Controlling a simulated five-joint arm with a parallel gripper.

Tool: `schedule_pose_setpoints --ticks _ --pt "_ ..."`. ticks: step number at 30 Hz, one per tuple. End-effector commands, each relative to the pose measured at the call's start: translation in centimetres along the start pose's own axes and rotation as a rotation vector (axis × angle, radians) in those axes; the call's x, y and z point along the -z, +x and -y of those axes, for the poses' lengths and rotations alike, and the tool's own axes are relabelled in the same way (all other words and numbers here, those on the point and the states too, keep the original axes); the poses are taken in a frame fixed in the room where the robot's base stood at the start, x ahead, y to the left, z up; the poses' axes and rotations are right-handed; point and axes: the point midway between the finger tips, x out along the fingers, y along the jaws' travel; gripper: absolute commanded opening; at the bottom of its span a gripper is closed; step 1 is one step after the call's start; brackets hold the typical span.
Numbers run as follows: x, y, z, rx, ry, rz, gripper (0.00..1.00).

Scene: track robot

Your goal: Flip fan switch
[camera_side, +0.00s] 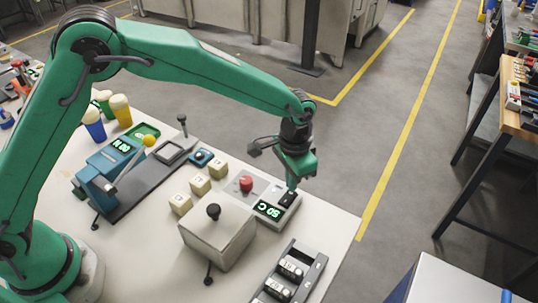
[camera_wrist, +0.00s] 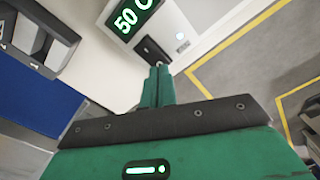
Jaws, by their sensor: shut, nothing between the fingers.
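A grey control box (camera_side: 272,222) stands near the right edge of the white table, with a green display (camera_side: 269,210) reading "50 C". A black switch (camera_side: 288,198) sits beside the display; in the wrist view the black switch (camera_wrist: 150,49) lies just beyond my fingertips. My gripper (camera_side: 292,189) points down over the switch, its fingers shut and empty. In the wrist view, my gripper (camera_wrist: 158,67) has its tips at the near end of the switch. I cannot tell whether they touch it. The fingertips partly hide the switch in the side view.
A red button (camera_side: 246,184) is on a grey panel left of the display. A grey box with a black knob (camera_side: 213,212) stands in front of it. A dark tray (camera_side: 290,274) holds small blocks nearby. The table edge lies close on the right.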

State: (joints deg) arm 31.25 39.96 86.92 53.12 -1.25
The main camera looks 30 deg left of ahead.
Motion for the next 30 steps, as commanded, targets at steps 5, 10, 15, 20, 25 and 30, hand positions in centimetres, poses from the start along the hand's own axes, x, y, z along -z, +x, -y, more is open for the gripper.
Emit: schedule_pose_setpoints --ticks 5,10,15,20,25,30 --pt "0.00 0.02 0.00 0.000 0.000 0.000 0.00" --pt "-0.01 0.15 0.00 0.000 0.000 0.000 0.00" --pt "0.00 0.33 0.00 0.000 0.000 0.000 0.00" --pt "0.00 0.50 0.00 0.000 0.000 0.000 0.00" --pt "0.00 0.69 0.00 0.000 0.000 0.000 0.00" --pt "0.00 0.87 0.00 0.000 0.000 0.000 0.00"
